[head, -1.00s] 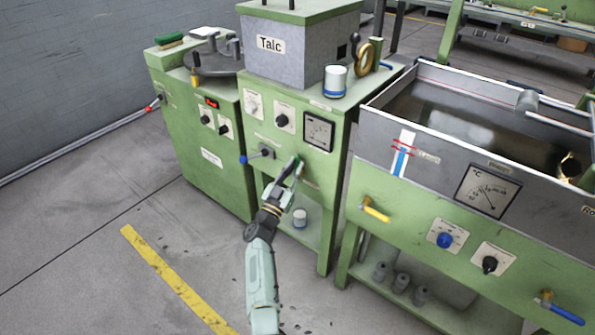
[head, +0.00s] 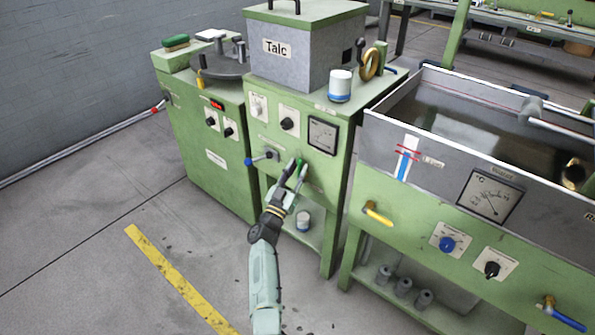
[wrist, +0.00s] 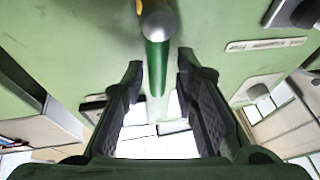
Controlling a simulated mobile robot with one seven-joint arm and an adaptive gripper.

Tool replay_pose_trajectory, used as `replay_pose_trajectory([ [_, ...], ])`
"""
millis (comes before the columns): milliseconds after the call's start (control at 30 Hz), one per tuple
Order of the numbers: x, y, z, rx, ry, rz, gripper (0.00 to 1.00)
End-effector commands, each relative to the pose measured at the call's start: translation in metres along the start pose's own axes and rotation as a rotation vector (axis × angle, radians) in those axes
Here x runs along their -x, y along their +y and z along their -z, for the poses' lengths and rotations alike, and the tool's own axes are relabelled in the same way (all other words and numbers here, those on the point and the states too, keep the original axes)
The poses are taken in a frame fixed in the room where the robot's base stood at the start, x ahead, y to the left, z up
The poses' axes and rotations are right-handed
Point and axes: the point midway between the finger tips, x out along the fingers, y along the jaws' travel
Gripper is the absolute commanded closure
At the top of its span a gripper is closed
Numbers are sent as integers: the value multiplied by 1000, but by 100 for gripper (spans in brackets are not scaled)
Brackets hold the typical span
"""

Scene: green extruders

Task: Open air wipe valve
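A valve lever with a green grip and a rounded metal end shows at the top middle of the wrist view (wrist: 157,55). It is on the front panel of the green machine (head: 233,165). My gripper (wrist: 159,72) is open, with one dark finger on each side of the green grip and visible gaps between. In the head view my gripper (head: 296,172) is at the panel below the square gauge, partly hiding the lever. I cannot read a label that names the air wipe valve.
Knobs (head: 287,123) and a gauge (head: 322,135) are above. A water tank with a yellow-handled valve (head: 377,213) stands to the right. Floor is clear at left.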

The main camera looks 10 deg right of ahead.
Motion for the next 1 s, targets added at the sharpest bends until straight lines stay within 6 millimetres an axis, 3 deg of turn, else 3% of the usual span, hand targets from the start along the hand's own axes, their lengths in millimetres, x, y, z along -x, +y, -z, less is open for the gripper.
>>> replay_pose_trajectory([
  [333,1,1,0,0,0,-2,66],
  [467,10,0,0,-2,0,0,66],
  [800,79,0,-1,0,-1,3,66],
  [1000,109,0,0,0,0,1,66],
])
